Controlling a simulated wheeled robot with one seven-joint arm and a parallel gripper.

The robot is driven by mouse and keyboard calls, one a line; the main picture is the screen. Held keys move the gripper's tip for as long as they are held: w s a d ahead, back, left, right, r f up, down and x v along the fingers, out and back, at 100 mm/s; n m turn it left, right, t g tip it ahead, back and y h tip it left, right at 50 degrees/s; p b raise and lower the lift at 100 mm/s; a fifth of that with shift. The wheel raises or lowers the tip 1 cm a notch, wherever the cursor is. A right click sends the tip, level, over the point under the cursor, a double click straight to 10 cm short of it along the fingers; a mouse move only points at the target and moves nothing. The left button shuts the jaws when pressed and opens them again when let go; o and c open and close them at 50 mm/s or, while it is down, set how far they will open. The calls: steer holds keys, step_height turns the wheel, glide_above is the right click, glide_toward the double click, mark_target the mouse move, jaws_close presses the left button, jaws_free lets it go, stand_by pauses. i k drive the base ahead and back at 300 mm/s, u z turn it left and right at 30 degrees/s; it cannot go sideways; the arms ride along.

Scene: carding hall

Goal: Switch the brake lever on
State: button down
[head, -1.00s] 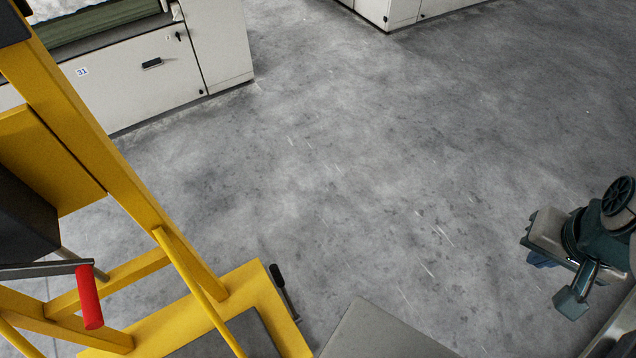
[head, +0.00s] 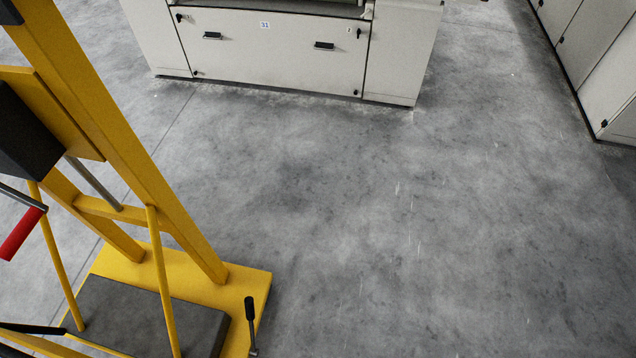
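A small lever with a black grip (head: 250,312) stands at the right edge of the yellow base of a yellow frame (head: 185,262), in the lower left of the head view. It looks nearly upright. I cannot tell whether it is the brake lever or which setting it is in. A red-gripped crank handle (head: 22,233) shows at the left edge. My gripper is not in view.
A dark grey plate (head: 150,318) lies on the yellow base. A white machine cabinet (head: 275,50) stands at the back, and more white cabinets (head: 590,60) line the upper right. The concrete floor (head: 420,240) between them is clear.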

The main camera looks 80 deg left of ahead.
mark_target(248, 301)
steer(key=u, duration=2.05)
steer(key=i, duration=2.4)
steer(key=u, duration=3.25)
